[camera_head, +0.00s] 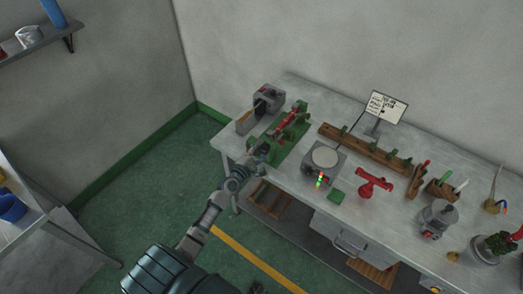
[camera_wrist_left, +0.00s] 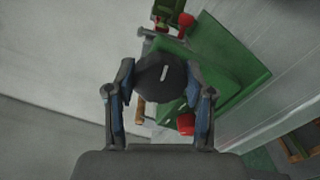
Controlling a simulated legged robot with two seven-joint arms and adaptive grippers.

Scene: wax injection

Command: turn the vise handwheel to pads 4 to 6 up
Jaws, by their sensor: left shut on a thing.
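The vise (camera_head: 287,126), green and red, stands on a green base plate (camera_head: 291,149) at the left end of the bench. My left gripper (camera_head: 256,158) is at the front end of the vise. In the left wrist view a dark round handwheel (camera_wrist_left: 165,80) with a pale mark sits between the fingers of my left gripper (camera_wrist_left: 160,95). The fingers lie on either side of it and are shut on it. Red and green vise parts (camera_wrist_left: 180,20) show beyond the wheel. I cannot read any pad numbers. My right gripper is not in view.
A grey machine (camera_head: 267,99) stands behind the vise. A grey device with a round plate (camera_head: 324,160), a wooden rack (camera_head: 365,148) and a red stand (camera_head: 374,183) are to the right. A sign (camera_head: 385,107) stands behind. Open floor (camera_head: 150,200) lies left of the bench.

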